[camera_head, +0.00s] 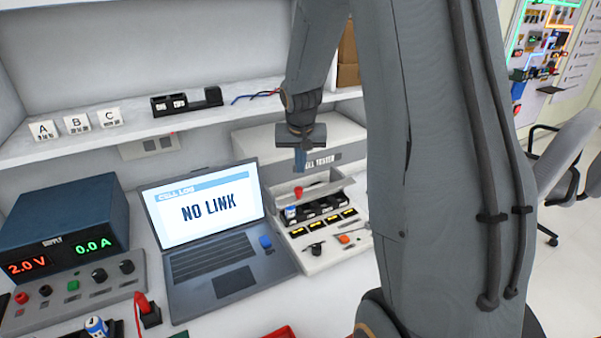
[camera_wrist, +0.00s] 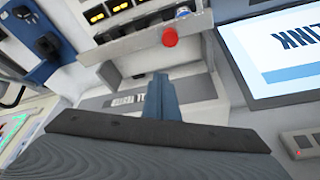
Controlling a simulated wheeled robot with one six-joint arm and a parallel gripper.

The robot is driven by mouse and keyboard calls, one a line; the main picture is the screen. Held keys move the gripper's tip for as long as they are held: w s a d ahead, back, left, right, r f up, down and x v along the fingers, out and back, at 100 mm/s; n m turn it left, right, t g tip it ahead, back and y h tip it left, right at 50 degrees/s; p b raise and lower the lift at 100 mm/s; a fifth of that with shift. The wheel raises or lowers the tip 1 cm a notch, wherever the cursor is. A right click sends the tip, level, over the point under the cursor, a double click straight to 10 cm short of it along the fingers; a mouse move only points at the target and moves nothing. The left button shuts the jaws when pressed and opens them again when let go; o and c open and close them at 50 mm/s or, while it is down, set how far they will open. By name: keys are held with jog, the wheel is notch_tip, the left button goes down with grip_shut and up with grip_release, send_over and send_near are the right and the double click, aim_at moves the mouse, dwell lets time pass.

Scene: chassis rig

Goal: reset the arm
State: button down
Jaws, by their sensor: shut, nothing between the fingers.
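My gripper (camera_head: 301,158) hangs from my grey arm in front of the cell tester (camera_head: 320,160), above its open bay, in the head view. Its blue fingers are together with nothing between them. In the wrist view the shut fingers (camera_wrist: 160,95) point at the tester's pale housing (camera_wrist: 190,75). A red knob-like part (camera_wrist: 169,37) and the bay's edge lie beyond the fingertips. My arm hides part of the tester's right side in the head view.
A laptop (camera_head: 210,208) reading "NO LINK" stands left of the tester. A power supply (camera_head: 62,228) is at far left. A shelf (camera_head: 130,138) with A, B and C blocks (camera_head: 76,124) runs behind. A chair (camera_head: 565,160) is at right, with open floor near it.

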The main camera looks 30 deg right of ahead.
jog(key=b+v, duration=0.1)
jog(key=v, duration=0.6)
jog(key=s+a+f+n+g+y, duration=0.1)
jog(key=s+a+f+n, duration=0.1)
jog(key=s+a, duration=0.5)
jog(key=s+a+f+n+g, duration=0.2)
jog(key=s+a+f, duration=0.3)
jog(key=s, duration=0.9)
jog(key=shift+s+a+f+n+y, duration=0.4)
jog(key=shift+a+n, duration=0.4)
jog(key=shift+a, duration=0.4)
jog(key=c, duration=2.5)
grip_release()
